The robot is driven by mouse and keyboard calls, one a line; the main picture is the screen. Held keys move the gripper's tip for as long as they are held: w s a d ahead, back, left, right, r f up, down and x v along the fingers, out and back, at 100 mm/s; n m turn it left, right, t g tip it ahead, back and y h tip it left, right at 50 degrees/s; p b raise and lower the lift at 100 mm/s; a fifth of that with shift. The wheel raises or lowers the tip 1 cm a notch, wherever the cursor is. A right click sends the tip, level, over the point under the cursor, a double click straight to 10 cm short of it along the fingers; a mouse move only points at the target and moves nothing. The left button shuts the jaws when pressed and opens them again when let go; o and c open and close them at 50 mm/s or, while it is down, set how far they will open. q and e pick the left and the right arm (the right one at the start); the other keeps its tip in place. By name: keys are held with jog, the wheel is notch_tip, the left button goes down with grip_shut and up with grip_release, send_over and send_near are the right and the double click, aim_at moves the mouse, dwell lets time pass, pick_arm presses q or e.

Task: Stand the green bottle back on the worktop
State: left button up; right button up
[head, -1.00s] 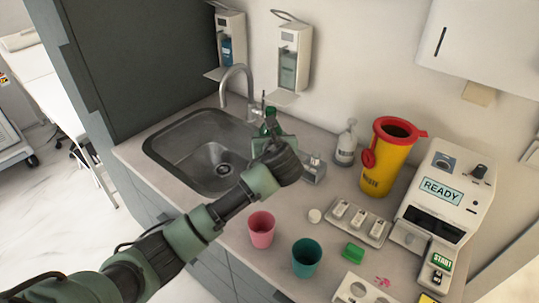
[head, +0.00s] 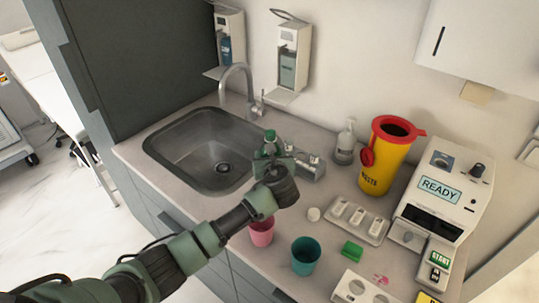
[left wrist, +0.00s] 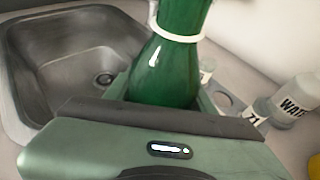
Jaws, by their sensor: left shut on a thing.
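The green bottle (head: 269,148) is in my left gripper (head: 275,160), at the right side of the sink. In the left wrist view the bottle (left wrist: 168,72) shows its dark green shoulder and a white ring round the neck. The left gripper (left wrist: 165,108) is shut on its body, and the bottle looks roughly upright. Its base is hidden by the gripper, so I cannot tell whether it touches the worktop (head: 330,193). My right gripper is not in view.
The sink (head: 190,158) lies left of the bottle, and a grey holder (head: 312,167) stands close on its right.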

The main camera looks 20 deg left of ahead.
pick_arm(q)
jog(key=o, duration=1.5)
jog(key=shift+s+r, duration=0.1)
jog(key=shift+r, duration=0.05)
jog(key=b+v, duration=0.1)
jog(key=v, duration=1.1)
